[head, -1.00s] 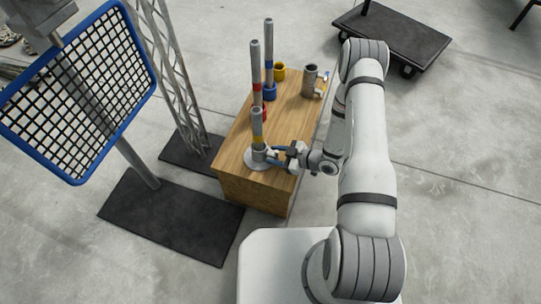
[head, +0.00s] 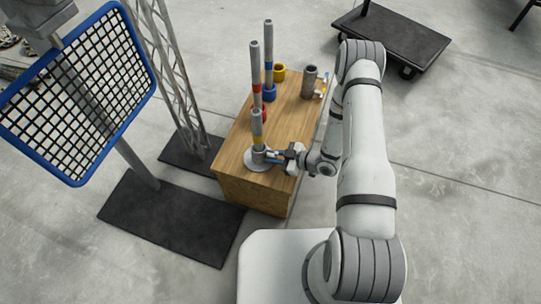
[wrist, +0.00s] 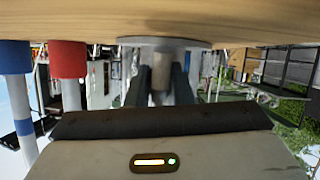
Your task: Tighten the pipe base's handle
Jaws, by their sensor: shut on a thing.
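The grey pipe base (head: 256,163) has a round flange and stands at the near end of the wooden box top. A short grey pipe with a yellow band (head: 257,127) stands upright in it. My gripper (head: 275,156) reaches in from the right, level with the base, and is shut on the base's handle. The handle itself is mostly hidden by the fingers. In the wrist view, which is upside down, the flange (wrist: 165,41) is at the top, and my two dark fingers (wrist: 161,88) stand either side of the grey base neck.
On the wooden box (head: 235,157) stand a pipe in a red base (head: 256,85), a pipe in a blue base (head: 269,65), a yellow base (head: 280,72) and a grey base with handles (head: 309,82). A blue-framed grid (head: 80,90) and a truss (head: 178,80) stand left.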

